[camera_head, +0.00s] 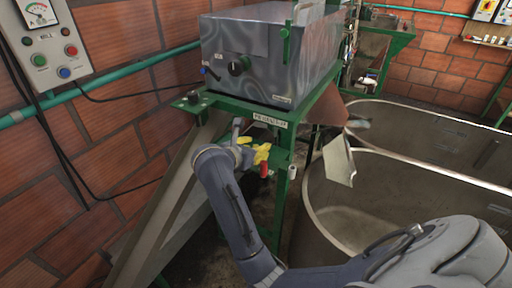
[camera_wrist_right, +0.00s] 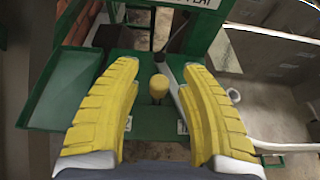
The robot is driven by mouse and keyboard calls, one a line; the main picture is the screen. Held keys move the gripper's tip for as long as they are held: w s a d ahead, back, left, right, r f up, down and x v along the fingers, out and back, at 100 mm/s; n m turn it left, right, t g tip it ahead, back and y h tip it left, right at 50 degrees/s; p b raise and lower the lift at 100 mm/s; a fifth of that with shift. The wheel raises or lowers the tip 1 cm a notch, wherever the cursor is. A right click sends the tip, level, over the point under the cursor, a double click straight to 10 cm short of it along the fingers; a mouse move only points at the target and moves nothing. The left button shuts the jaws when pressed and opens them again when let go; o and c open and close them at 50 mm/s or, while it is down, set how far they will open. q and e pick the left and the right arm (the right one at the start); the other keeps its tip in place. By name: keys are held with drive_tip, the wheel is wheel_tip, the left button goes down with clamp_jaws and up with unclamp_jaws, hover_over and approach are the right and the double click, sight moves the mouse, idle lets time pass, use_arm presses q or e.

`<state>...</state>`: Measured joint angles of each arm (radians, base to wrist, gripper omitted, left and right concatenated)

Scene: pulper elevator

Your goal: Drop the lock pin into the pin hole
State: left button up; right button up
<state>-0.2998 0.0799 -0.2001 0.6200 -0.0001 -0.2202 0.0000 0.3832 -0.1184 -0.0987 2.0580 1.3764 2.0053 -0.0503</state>
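My right gripper (camera_head: 257,153) has yellow fingers and is at the green frame below the grey machine box. In the right wrist view the fingers (camera_wrist_right: 160,105) are apart, with open space between them. A yellow-topped upright piece (camera_wrist_right: 159,87), which looks like the lock pin, stands at a green plate (camera_wrist_right: 145,123) between and beyond the fingertips. No finger visibly touches it. The pin hole cannot be made out; the piece's lower end is not clear. In the head view I cannot separate the pin from the yellow fingers. My left gripper is not in view.
A metal lever (camera_wrist_right: 176,82) lies close to the right finger. A green tray (camera_wrist_right: 62,90) is at left. A red cylinder (camera_head: 264,170) and a white one (camera_head: 292,172) hang near the gripper. A large metal tank (camera_head: 400,185) stands right; a sloping chute (camera_head: 165,205) stands left.

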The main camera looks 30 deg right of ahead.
drive_tip(key=shift+r, duration=0.1)
wheel_tip(320, 180, up, 10)
drive_tip(key=shift+f, duration=0.1)
idle(0.5)
idle(0.4)
